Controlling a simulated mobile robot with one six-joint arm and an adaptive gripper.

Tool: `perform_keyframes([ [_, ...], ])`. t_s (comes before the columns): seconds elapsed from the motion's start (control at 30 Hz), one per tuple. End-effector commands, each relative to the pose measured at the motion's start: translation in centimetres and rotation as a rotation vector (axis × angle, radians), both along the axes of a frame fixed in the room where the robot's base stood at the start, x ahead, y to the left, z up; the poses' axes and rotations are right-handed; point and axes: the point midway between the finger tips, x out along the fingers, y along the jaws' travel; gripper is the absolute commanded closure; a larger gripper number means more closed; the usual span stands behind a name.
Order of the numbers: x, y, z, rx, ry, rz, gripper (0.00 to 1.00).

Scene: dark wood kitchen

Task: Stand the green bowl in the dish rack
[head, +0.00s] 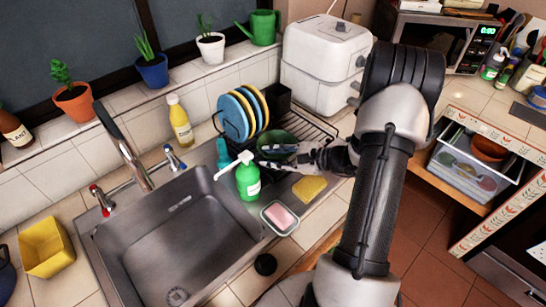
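The green bowl (277,138) is at the dish rack, just right of the standing plates, and is partly hidden by my gripper. My gripper (266,156) reaches in from the right, with its fingers pointing left across the near side of the bowl. The fingertips look a little apart, but I cannot tell whether they grip the bowl's rim. I also cannot tell whether the bowl rests on the rack or is held just above it. The black wire dish rack (316,131) stands on the counter behind the sink's right end.
Blue and yellow plates (233,117) stand in the rack's left part, with a dark cup (278,97) behind. A green soap bottle (247,178), a yellow sponge (309,188) and a pink soap dish (280,217) sit close in front. The sink (170,245) is empty.

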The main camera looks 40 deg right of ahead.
Motion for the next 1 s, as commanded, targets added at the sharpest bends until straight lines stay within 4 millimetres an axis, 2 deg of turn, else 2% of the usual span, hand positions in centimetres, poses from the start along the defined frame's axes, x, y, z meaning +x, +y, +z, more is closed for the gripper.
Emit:
perform_keyframes([
  [0.37,-0.1,-0.1,0.4,-0.001,0.0,-0.001,0.72],
  [0.47,-1.2,-1.0,0.9,-0.001,0.0,-0.004,0.72],
  [0.8,-6.9,-4.7,3.5,-0.001,-0.001,-0.004,0.72],
  [1.0,-8.9,-5.9,4.3,-0.001,-0.001,-0.002,0.72],
])
